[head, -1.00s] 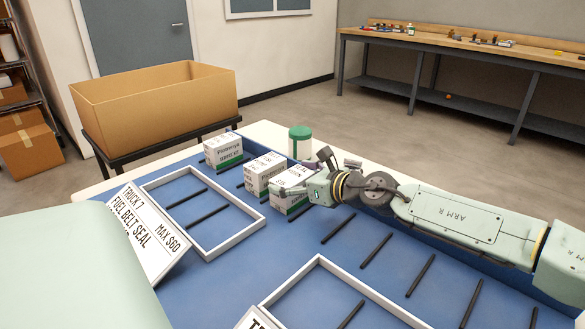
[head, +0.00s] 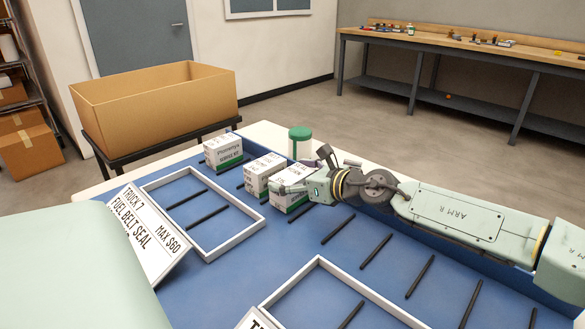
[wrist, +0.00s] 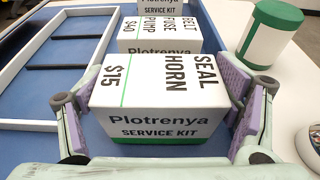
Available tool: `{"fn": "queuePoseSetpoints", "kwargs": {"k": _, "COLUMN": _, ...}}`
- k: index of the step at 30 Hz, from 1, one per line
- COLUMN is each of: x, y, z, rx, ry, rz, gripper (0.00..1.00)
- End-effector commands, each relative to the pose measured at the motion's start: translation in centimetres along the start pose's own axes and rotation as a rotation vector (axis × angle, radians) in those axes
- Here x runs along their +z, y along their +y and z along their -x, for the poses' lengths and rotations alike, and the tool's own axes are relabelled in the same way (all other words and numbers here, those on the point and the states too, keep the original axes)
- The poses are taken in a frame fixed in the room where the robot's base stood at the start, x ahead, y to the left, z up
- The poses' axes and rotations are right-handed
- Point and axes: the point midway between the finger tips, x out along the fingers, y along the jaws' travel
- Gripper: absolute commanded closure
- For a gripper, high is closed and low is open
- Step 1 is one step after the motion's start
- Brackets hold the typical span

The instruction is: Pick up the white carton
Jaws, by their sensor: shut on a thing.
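Several white cartons with green bases stand in a row on the blue table mat. The nearest white carton (wrist: 160,100), marked SEAL HORN $15 and Plotrenya SERVICE KIT, is between my gripper's fingers (wrist: 158,112). In the head view this carton (head: 293,194) is partly hidden by my gripper (head: 300,190). My gripper is shut on its two sides. I cannot tell any gap under it. A second carton (wrist: 160,34), marked BELT FUSE PUMP $40, stands just beyond it. A third carton (head: 223,151) stands farther back left.
A white jar with a green lid (head: 300,143) stands close behind the row. A white frame (head: 235,235) lies left of the cartons, with a TRUCK 7 sign (head: 148,235) beside it. Black bars lie across the mat. A large open cardboard box (head: 155,105) stands behind.

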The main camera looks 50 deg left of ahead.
Motion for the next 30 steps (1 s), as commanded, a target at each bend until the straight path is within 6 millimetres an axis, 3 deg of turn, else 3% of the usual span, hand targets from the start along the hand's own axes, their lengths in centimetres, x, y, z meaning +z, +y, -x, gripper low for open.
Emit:
{"fn": "queuePoseSetpoints", "kwargs": {"k": 6, "x": 3.1, "y": -0.1, "z": 0.9, "rx": -0.002, "ry": -0.001, "rz": 0.003, "gripper": 0.56}}
{"fn": "queuePoseSetpoints", "kwargs": {"k": 11, "x": 1.8, "y": 0.1, "z": 4.1, "rx": -0.005, "ry": -0.003, "rz": -0.003, "gripper": 0.56}}
{"fn": "queuePoseSetpoints", "kwargs": {"k": 21, "x": 0.0, "y": 0.7, "z": 12.8, "rx": -0.005, "ry": -0.004, "rz": -0.003, "gripper": 0.56}}
{"fn": "queuePoseSetpoints", "kwargs": {"k": 30, "x": -0.6, "y": 1.1, "z": 16.2, "rx": -0.001, "ry": -0.002, "rz": -0.001, "gripper": 0.56}}
